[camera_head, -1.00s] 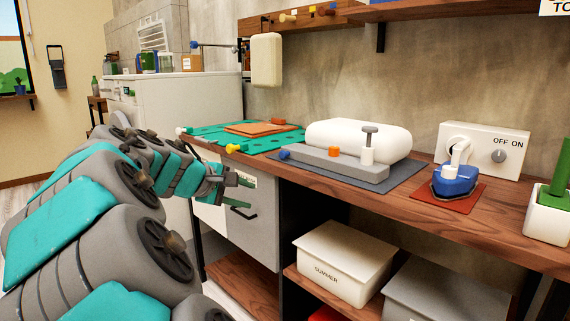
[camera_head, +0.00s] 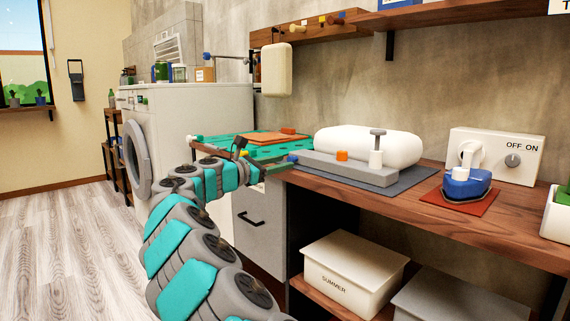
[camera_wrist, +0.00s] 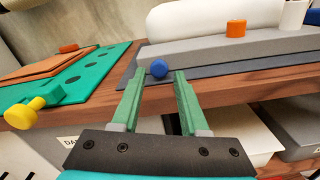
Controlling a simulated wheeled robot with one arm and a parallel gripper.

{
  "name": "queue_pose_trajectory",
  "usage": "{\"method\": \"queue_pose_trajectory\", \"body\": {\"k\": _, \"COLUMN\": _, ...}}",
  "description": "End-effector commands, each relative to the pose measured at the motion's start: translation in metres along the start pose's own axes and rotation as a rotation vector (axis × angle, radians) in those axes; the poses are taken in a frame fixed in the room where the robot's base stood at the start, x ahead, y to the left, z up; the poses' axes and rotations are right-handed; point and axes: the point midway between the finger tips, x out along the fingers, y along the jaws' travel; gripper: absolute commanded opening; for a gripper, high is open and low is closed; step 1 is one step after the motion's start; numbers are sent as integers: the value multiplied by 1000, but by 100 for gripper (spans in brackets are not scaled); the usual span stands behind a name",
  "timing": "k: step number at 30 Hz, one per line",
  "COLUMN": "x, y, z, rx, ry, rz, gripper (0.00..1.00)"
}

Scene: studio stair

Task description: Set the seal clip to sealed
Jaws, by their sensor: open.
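What looks like the seal clip is a long grey bar (camera_head: 345,168) lying in front of a plump white bag (camera_head: 368,146). It carries an orange block (camera_head: 342,156), and a blue knob (camera_head: 293,158) is at its left end. The bar (camera_wrist: 230,48) and the knob (camera_wrist: 159,68) also show in the wrist view. My gripper (camera_wrist: 157,88) is open and empty, its green fingers pointing at the knob. The knob appears just beyond the fingertips and between them; I cannot tell whether they touch. In the head view my gripper (camera_head: 280,163) is at the counter's front edge.
A green board (camera_wrist: 75,82) with a yellow knob (camera_wrist: 25,112) lies left of the bar. A white post with a grey top (camera_head: 376,148) stands by the bar's right part. A blue iron (camera_head: 466,183) sits on a red mat farther right. A drawer (camera_head: 262,225) is below.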

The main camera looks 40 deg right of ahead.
Motion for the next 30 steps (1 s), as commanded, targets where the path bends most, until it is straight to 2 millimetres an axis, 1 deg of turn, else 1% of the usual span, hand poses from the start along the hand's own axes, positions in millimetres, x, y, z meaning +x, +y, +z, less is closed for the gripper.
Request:
{"method": "queue_pose_trajectory", "body": {"k": 1, "x": 6, "y": 0, "z": -1, "rx": 0, "ry": 2, "rz": 0, "gripper": 44}}
{"method": "queue_pose_trajectory", "body": {"k": 3, "x": 13, "y": 0, "z": -1, "rx": 1, "ry": 2, "rz": 1, "gripper": 44}}
{"method": "queue_pose_trajectory", "body": {"k": 6, "x": 18, "y": 1, "z": -1, "rx": 1, "ry": 2, "rz": 3, "gripper": 44}}
{"method": "queue_pose_trajectory", "body": {"k": 14, "x": 19, "y": 1, "z": 0, "rx": 2, "ry": 1, "rz": 3, "gripper": 44}}
{"method": "queue_pose_trajectory", "body": {"k": 15, "x": 19, "y": 1, "z": 0, "rx": 2, "ry": 1, "rz": 3, "gripper": 43}}
{"method": "queue_pose_trajectory", "body": {"k": 26, "x": 19, "y": 1, "z": 0, "rx": 2, "ry": 1, "rz": 3, "gripper": 2}}
{"method": "queue_pose_trajectory", "body": {"k": 27, "x": 19, "y": 1, "z": 0, "rx": 2, "ry": 1, "rz": 3, "gripper": 0}}
{"method": "queue_pose_trajectory", "body": {"k": 30, "x": 19, "y": 1, "z": 0, "rx": 2, "ry": 1, "rz": 3, "gripper": 0}}
